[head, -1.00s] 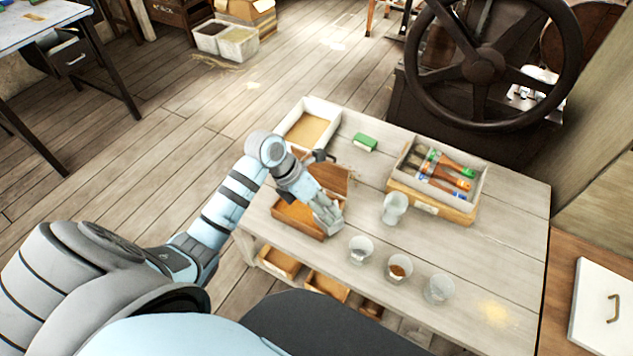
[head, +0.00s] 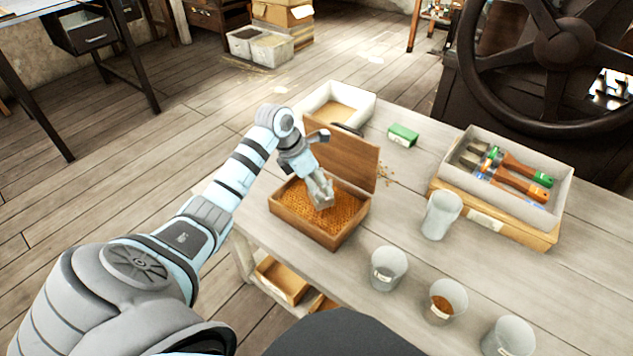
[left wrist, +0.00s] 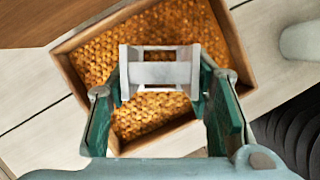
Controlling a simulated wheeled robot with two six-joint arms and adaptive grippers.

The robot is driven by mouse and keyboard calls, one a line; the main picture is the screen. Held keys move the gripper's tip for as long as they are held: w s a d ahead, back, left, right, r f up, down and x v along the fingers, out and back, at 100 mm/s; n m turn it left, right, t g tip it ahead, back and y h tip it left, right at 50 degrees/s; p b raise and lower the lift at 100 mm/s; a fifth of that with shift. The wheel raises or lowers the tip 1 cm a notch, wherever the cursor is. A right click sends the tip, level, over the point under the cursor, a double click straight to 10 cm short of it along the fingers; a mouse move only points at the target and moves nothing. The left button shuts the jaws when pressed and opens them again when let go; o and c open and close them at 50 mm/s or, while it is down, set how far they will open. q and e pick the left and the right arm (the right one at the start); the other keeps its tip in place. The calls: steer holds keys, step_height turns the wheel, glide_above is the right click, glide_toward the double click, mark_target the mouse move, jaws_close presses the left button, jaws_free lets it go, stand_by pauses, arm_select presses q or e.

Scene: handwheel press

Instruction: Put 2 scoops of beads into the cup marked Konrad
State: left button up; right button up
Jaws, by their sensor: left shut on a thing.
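An open wooden box (head: 345,231) full of orange-brown beads (head: 295,200) stands at the table's left side, its lid raised behind. My left gripper (head: 322,192) is over the box, shut on a pale scoop (left wrist: 160,73) that shows between its fingers in the left wrist view. Beads lie below the scoop; whether it touches them or holds any I cannot tell. Three small labelled cups stand in a front row: an apparently empty left cup (head: 388,268), a middle cup (head: 443,303) with brown contents, and a right cup (head: 508,338). Their labels are too small to read. My right gripper is out of view.
A taller clear cup (head: 441,215) stands between the box and a tray of brushes (head: 563,192). A green block (head: 403,135) and a white tray (head: 365,104) are at the back. A few beads (head: 387,175) lie beside the lid. A handwheel (head: 562,50) rises behind the table.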

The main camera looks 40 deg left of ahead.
arm_select(q)
step_height(320, 180, up, 2)
steer(key=shift+r+p, duration=0.15)
steer(key=shift+p, duration=0.8)
steer(key=shift+y, duration=0.3)
steer(key=r+p, duration=0.4)
steer(key=r, duration=0.1)
steer(key=shift+s+d+r, duration=0.1)
steer(key=shift+s+r, duration=0.1)
steer(key=shift+r, duration=0.1)
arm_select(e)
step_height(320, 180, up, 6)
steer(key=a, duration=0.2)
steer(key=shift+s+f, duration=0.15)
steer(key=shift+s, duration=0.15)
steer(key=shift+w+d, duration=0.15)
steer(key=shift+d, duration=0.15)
